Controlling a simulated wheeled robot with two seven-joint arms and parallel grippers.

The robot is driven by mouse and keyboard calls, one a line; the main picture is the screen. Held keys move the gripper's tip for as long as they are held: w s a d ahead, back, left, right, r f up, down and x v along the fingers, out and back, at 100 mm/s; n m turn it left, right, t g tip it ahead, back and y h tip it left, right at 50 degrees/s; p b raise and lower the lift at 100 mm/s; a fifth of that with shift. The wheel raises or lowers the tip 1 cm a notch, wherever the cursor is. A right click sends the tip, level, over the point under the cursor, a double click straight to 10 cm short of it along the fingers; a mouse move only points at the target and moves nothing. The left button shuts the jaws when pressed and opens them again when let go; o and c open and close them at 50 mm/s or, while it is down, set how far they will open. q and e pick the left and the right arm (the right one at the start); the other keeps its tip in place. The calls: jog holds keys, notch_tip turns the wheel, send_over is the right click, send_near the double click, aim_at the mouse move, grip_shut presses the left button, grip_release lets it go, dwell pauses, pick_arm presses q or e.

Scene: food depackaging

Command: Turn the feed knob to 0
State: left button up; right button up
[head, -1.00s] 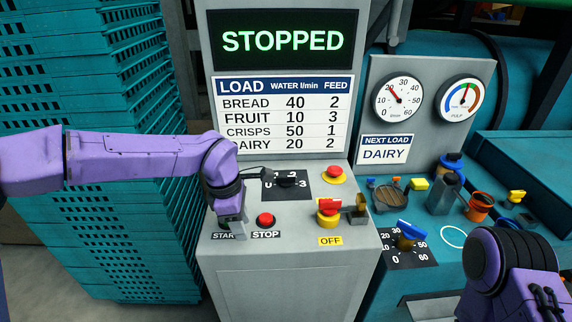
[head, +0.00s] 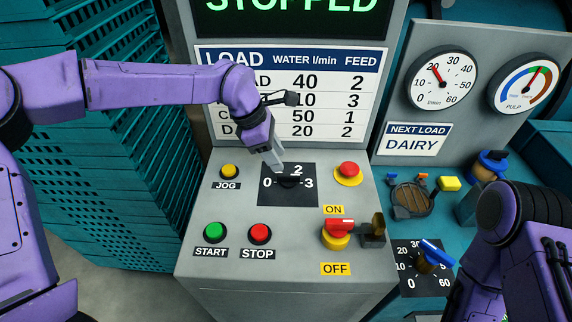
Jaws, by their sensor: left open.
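The feed knob (head: 289,182) is a black knob on a dark square plate marked 0, 2 and 3 on the grey console top; the 1 is hidden behind my gripper. Its bar lies roughly sideways, and I cannot tell which number it points to. My left gripper (head: 275,164) reaches down from the upper left, with its fingertips just behind and left of the knob. It is open, and I cannot tell whether it touches the knob. My right arm shows at the lower right, but its gripper fingers are out of view.
Near the knob are the yellow JOG button (head: 229,171), green START button (head: 214,232), red STOP button (head: 260,233), a red button (head: 348,170) and a red ON/OFF switch (head: 338,230). The blue water knob (head: 434,254) is at lower right. The display (head: 290,15) reads STOPPED.

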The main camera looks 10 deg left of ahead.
aim_at(288, 174)
pick_arm(q)
jog(key=x, duration=0.4)
jog(key=p+x, duration=0.1)
jog(key=x, duration=0.1)
jog(key=shift+w+d+f, duration=0.15)
jog(key=shift+w+f, duration=0.15)
jog(key=shift+f, duration=0.05)
jog(key=shift+s, duration=0.2)
jog(key=shift+w, duration=0.1)
grip_shut()
